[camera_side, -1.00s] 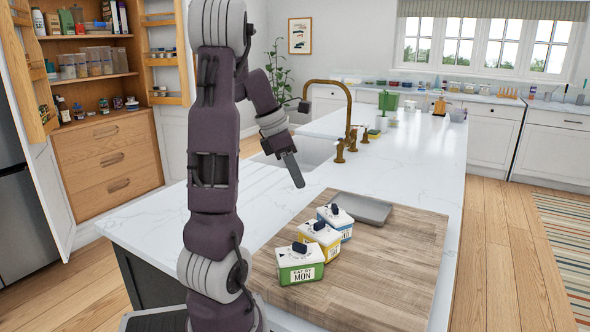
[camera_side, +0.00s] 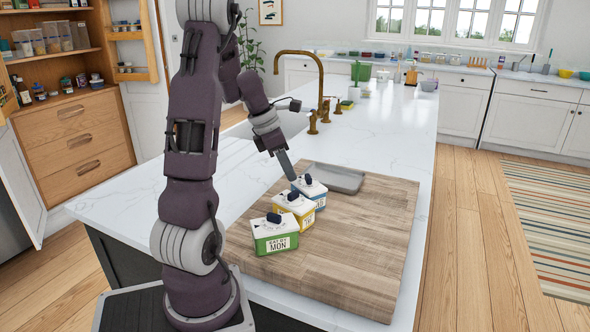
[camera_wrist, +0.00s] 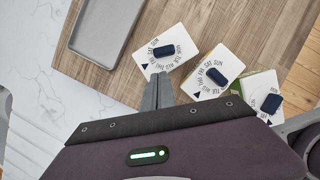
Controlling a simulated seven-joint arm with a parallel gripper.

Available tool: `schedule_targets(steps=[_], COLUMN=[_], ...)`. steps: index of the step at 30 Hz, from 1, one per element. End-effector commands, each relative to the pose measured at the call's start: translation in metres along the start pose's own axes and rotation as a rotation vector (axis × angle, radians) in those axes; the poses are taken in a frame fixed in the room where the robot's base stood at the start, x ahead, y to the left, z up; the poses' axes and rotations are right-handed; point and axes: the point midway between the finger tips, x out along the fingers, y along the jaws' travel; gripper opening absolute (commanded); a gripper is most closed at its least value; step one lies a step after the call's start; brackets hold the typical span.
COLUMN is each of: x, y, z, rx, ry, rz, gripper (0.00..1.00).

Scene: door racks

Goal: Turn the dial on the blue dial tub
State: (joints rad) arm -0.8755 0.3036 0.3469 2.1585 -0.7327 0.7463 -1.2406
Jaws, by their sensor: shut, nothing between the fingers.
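The blue dial tub (camera_side: 319,203) is the farthest of three tubs in a row on the wooden board. It has a white lid with a dark dial (camera_side: 308,180). In the wrist view, its lid (camera_wrist: 178,61) carries day names around the dial (camera_wrist: 163,51) and a dark triangle mark. My gripper (camera_side: 292,177) is shut and empty, pointing down just left of the blue tub's dial. In the wrist view, its fingertips (camera_wrist: 159,77) show at the lid's lower edge, short of the dial. I cannot tell whether they touch the lid.
The yellow tub (camera_side: 299,222) stands close beside the blue one, then the green tub (camera_side: 275,243) marked MON. A grey tray (camera_side: 340,179) lies behind them. The board's right side (camera_side: 375,235) is clear. A brass tap (camera_side: 318,85) rises at the sink behind.

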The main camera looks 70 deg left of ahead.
Motion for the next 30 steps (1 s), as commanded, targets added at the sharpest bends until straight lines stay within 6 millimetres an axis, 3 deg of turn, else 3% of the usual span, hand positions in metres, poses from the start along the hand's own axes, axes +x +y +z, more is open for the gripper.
schedule_targets(steps=[6, 30], x=[0.006, 0.006], y=[0.0, 0.003], z=[0.015, 0.017], rx=[0.0, 0.074], ry=[0.0, 0.0], rz=[-0.001, -0.03], gripper=[0.0, 0.0])
